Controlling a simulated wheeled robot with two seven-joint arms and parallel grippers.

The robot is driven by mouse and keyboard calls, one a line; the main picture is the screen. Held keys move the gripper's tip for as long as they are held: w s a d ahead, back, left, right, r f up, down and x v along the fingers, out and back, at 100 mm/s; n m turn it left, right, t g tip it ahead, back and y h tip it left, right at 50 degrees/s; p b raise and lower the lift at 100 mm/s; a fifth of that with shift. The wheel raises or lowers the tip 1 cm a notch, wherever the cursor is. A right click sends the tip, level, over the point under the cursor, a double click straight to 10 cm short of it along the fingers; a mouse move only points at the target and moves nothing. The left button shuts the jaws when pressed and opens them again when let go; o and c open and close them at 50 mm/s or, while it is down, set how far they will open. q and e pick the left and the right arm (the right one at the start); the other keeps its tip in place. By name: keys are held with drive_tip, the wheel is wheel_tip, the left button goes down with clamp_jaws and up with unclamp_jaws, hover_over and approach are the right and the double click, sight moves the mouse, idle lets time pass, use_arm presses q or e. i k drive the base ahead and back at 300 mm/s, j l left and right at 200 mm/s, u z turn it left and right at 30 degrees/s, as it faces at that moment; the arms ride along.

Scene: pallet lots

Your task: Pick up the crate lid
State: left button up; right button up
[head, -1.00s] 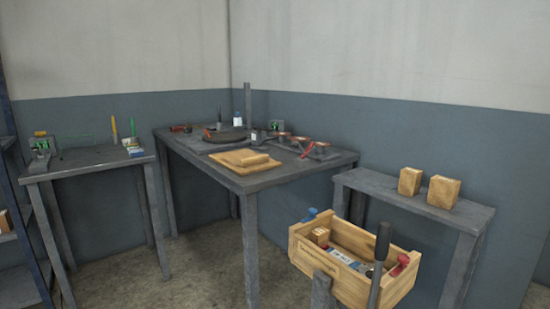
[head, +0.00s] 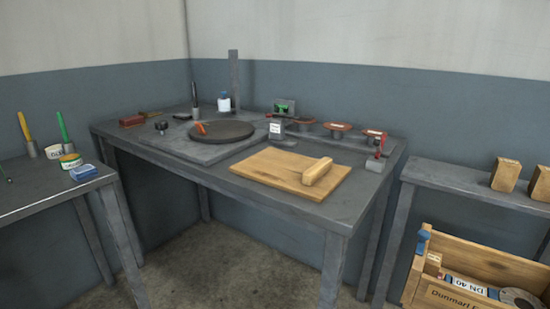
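The crate lid looks to be the flat wooden board (head: 270,174) with a raised wooden bar handle (head: 317,171) on its right part. It lies flat near the front edge of the middle grey table (head: 215,170), handle side up. A wooden crate (head: 455,290) stands lower at the right, partly cut off by the frame, with printed letters on its side. Neither of my grippers is in the head view.
A dark round disc (head: 222,131) sits on a grey plate left of the lid. Several reddish-topped pieces (head: 340,127) stand behind it. A side table (head: 45,185) is at left. A bench (head: 450,180) with wooden blocks (head: 505,175) is at right. Floor shows below the tables.

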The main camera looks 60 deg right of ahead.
sight(313, 180)
drive_tip(key=i+z, duration=0.4)
drive_tip(key=i+j+z, duration=0.2)
drive_tip(key=z, duration=0.15)
drive_tip(key=i+j+z, duration=0.25)
drive_tip(key=z, duration=0.15)
drive_tip(key=i+j+z, duration=0.1)
drive_tip(key=z, duration=0.35)
drive_tip(key=i+j+z, duration=0.1)
drive_tip(key=z, duration=0.35)
drive_tip(key=j+z, duration=0.4)
drive_tip(key=i+j+z, duration=0.1)
drive_tip(key=z, duration=0.35)
drive_tip(key=j+z, duration=0.2)
drive_tip(key=z, duration=0.25)
